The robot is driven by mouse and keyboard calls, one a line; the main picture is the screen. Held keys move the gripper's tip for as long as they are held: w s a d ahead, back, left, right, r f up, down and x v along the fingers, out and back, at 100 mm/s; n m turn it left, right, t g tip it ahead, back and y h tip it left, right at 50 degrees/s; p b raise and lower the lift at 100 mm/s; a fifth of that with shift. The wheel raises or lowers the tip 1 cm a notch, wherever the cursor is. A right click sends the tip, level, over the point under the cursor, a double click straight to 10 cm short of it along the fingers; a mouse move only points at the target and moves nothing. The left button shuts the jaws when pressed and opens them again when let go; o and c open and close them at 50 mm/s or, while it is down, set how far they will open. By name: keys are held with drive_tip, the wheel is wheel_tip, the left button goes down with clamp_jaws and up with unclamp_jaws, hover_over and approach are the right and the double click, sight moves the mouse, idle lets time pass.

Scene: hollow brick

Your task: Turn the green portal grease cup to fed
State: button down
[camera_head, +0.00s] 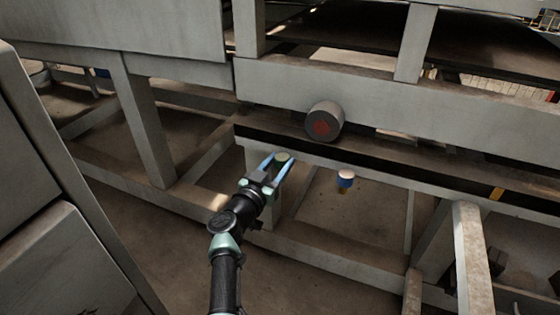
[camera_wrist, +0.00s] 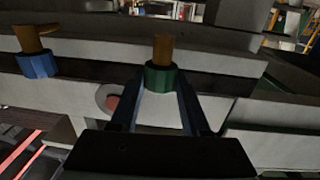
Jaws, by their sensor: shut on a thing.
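The green grease cup (camera_wrist: 161,78) has a green ring-shaped body with a brown stem, and it shows at the upper middle of the wrist view. In the head view its pale greenish top (camera_head: 283,157) shows between my fingertips, at the grey frame's edge. My gripper (camera_head: 276,161) reaches up to it from below, with one finger on each side; the fingers (camera_wrist: 160,92) also flank it in the wrist view. The gripper is shut on the cup. The cup's markings are too small to read. A blue cup (camera_head: 346,180) with a pale top and brown stem sits to the right; it also shows at the wrist view's left (camera_wrist: 38,64).
A grey cylinder with a red end face (camera_head: 324,121) juts from the beam above the cups. Grey frame legs (camera_head: 148,125) and beams stand around my arm. A grey cabinet (camera_head: 60,220) stands at the left. Bare floor (camera_head: 330,205) shows below the rail.

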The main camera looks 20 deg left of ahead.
drive_tip(key=shift+m+h+b, duration=0.4)
drive_tip(key=shift+m+h, duration=0.3)
drive_tip(key=shift+h, duration=0.3)
drive_tip(key=shift+c, duration=1.9)
unclamp_jaws()
drive_tip(key=shift+a, duration=0.1)
drive_tip(key=shift+s+a+r+p, duration=0.1)
drive_tip(key=shift+s+p, duration=0.2)
drive_tip(key=shift+p, duration=0.15)
drive_tip(key=p+v, duration=0.5)
drive_tip(key=v, duration=0.2)
